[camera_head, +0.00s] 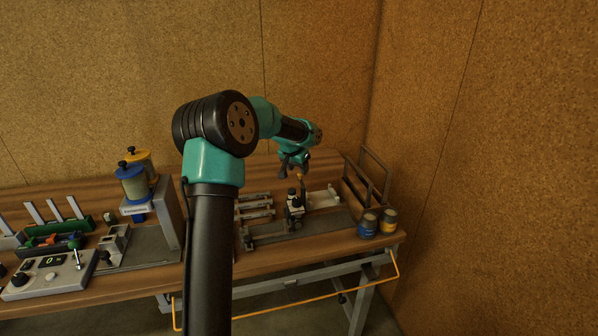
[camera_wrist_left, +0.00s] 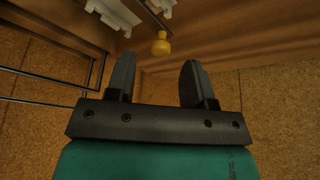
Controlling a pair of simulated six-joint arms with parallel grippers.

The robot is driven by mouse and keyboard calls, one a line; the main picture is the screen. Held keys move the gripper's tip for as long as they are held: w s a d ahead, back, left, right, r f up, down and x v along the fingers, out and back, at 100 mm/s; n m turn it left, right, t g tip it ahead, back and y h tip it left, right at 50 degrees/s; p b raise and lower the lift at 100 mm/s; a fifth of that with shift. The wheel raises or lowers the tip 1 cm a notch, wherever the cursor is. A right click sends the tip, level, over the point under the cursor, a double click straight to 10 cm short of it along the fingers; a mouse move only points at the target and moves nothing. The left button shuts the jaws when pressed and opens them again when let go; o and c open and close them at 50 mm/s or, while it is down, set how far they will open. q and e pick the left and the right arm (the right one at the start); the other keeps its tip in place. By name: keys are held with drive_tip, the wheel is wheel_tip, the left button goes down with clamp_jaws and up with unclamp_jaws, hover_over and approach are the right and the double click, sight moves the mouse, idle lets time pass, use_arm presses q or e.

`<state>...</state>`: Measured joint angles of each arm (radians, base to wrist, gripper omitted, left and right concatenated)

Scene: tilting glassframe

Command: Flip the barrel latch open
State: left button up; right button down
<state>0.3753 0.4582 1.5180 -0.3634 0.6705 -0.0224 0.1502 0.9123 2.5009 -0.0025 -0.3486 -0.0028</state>
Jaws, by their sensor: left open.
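A yellow knob on a thin metal rod, which looks like the handle of the barrel latch, shows in the left wrist view (camera_wrist_left: 161,44). Its rod runs up toward white brackets (camera_wrist_left: 113,12). In the head view the small yellow knob (camera_head: 300,177) stands at the fixture on the right part of the bench, just under my left gripper (camera_head: 295,163). My left gripper is open and empty. In the wrist view its two dark fingers (camera_wrist_left: 156,78) are spread, with the knob between and beyond their tips, apart from both. My right gripper is not in view.
A dark wire frame (camera_head: 368,180) stands right of the fixture, with a blue can (camera_head: 367,225) and a yellow can (camera_head: 389,222) in front. A hopper unit (camera_head: 150,208) and a control box (camera_head: 48,275) are at the left. Air around the knob looks clear.

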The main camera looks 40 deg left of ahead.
use_arm(q)
drive_tip(key=v, duration=1.5)
drive_tip(key=shift+w+d, duration=0.1)
drive_tip(key=shift+w, duration=0.05)
